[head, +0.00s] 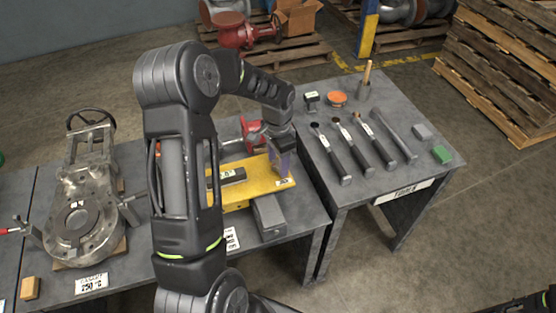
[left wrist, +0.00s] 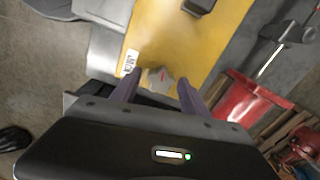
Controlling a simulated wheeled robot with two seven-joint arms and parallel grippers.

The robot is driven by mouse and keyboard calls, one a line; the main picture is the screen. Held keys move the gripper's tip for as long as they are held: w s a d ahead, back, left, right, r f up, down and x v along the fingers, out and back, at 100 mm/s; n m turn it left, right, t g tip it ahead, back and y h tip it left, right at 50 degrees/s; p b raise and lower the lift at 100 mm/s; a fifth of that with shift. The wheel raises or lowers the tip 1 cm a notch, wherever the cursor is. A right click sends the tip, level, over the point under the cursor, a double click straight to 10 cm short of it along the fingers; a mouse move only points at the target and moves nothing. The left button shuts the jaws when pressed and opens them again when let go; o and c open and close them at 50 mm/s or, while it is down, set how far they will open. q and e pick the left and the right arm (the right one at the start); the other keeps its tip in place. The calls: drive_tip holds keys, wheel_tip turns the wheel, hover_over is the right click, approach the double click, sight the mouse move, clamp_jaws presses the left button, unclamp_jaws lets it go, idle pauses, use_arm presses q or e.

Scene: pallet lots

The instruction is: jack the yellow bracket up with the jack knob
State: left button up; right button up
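The yellow bracket (head: 238,194) lies on the left grey table and carries a dark block (head: 233,176). It also shows in the left wrist view as a yellow plate (left wrist: 185,35) with a white label (left wrist: 131,62) at its edge. The jack knob (left wrist: 158,79) is grey and lobed, with a small red mark, at the plate's near end. My left gripper (left wrist: 159,82) is open, with one purple finger on each side of the knob and gaps visible. In the head view my left gripper (head: 282,158) hides the knob.
A red clamp or vise (head: 252,133) stands behind the bracket, and a grey block (head: 268,215) in front. A metal housing (head: 80,215) stands at left. The right table (head: 330,185) holds several tools (head: 370,135). Pallets (head: 500,70) stand behind.

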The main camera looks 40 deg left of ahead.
sight(278, 163)
use_arm(q)
drive_tip(key=shift+o, duration=0.2)
drive_tip(key=shift+r, duration=0.2)
wheel_tip(278, 163, up, 8)
drive_tip(key=shift+f, duration=0.25)
idle(0.6)
